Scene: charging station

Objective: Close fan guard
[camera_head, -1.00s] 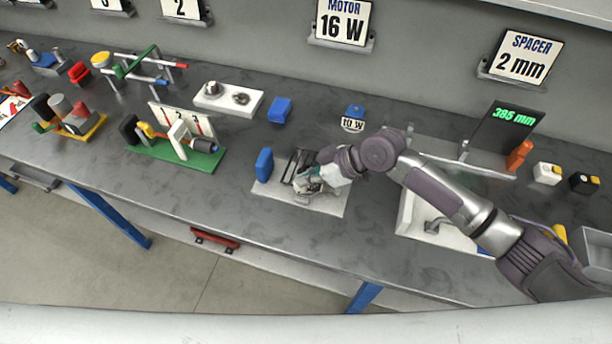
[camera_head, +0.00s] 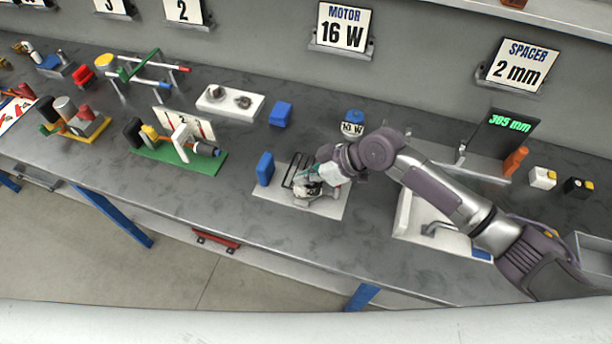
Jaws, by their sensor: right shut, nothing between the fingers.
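The fan unit with its dark barred guard (camera_head: 294,172) sits on a light grey plate (camera_head: 325,211) in the middle of the bench. A blue block (camera_head: 265,169) stands at the plate's left end. My right gripper (camera_head: 306,190) is shut and empty, low over the plate at the guard's right side. The gripper and wrist hide part of the fan unit. I cannot tell whether the fingers touch the guard or how far the guard is closed. My left gripper is out of view.
A green-based fixture (camera_head: 178,158) stands to the left, and a white tray (camera_head: 235,103) and blue block (camera_head: 281,114) lie behind. A white panel with a handle (camera_head: 430,232) is under my right forearm. The bench front between the fixtures is clear.

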